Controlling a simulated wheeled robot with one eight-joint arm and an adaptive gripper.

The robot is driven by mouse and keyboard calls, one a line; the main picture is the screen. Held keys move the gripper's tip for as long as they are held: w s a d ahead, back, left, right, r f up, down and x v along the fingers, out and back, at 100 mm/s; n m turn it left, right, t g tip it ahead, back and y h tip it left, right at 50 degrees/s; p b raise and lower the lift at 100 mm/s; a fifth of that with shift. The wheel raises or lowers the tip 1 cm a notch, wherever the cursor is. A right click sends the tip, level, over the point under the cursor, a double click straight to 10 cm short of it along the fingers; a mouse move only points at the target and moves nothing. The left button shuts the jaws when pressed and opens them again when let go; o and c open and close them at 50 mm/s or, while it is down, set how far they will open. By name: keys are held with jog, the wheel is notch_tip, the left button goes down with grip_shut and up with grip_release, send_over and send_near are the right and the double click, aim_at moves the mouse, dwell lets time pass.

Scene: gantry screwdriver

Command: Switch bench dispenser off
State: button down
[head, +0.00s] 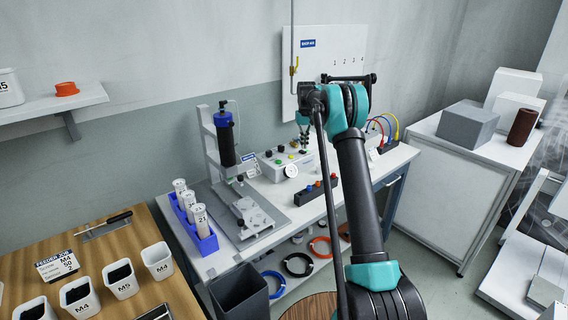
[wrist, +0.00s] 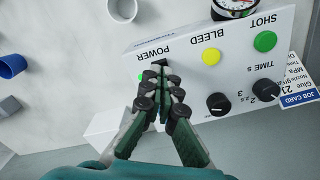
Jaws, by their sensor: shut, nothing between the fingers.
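The bench dispenser (head: 272,171) is a pale box on the bench below the wall panel. In the wrist view its panel (wrist: 185,68) shows upside down, with POWER, BLEED and SHOT labels. A black part, apparently the power switch (wrist: 160,63), sits by POWER, with a bright green light (wrist: 149,75) beside it, partly hidden by my fingers. My gripper (wrist: 164,82) is shut and empty, its fingertips over the POWER area; I cannot tell whether they touch the switch. In the head view my gripper (head: 304,143) is above the box.
The dispenser also carries a yellow button (wrist: 211,56), a green button (wrist: 265,41), black knobs (wrist: 218,103) and a round gauge (head: 291,170). A dispensing stand (head: 211,150) is at left. A dark block with coloured tops (head: 317,192) is in front. A job card (wrist: 299,92) stands beside the box.

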jog(key=shift+f, duration=1.05)
dwell(0.6)
jog(key=shift+r, duration=3.5)
jog(key=shift+s+r, duration=0.1)
jog(key=shift+s, duration=0.05)
jog(key=s+d+r+t, duration=0.1)
jog(key=s, duration=1.2)
jog(key=s+d+r+t, duration=0.1)
jog(key=s+d, duration=0.1)
jog(key=s, duration=1.1)
jog(key=s+f, duration=0.4)
jog(key=s, duration=0.5)
jog(key=s+f+t, duration=0.1)
jog(key=s+f, duration=0.2)
jog(key=s, duration=0.7)
jog(key=s+d+f+m+t, duration=0.1)
jog(key=s+f, duration=0.3)
jog(key=s, duration=0.6)
jog(key=shift+s+f, duration=0.25)
jog(key=shift+f, duration=0.1)
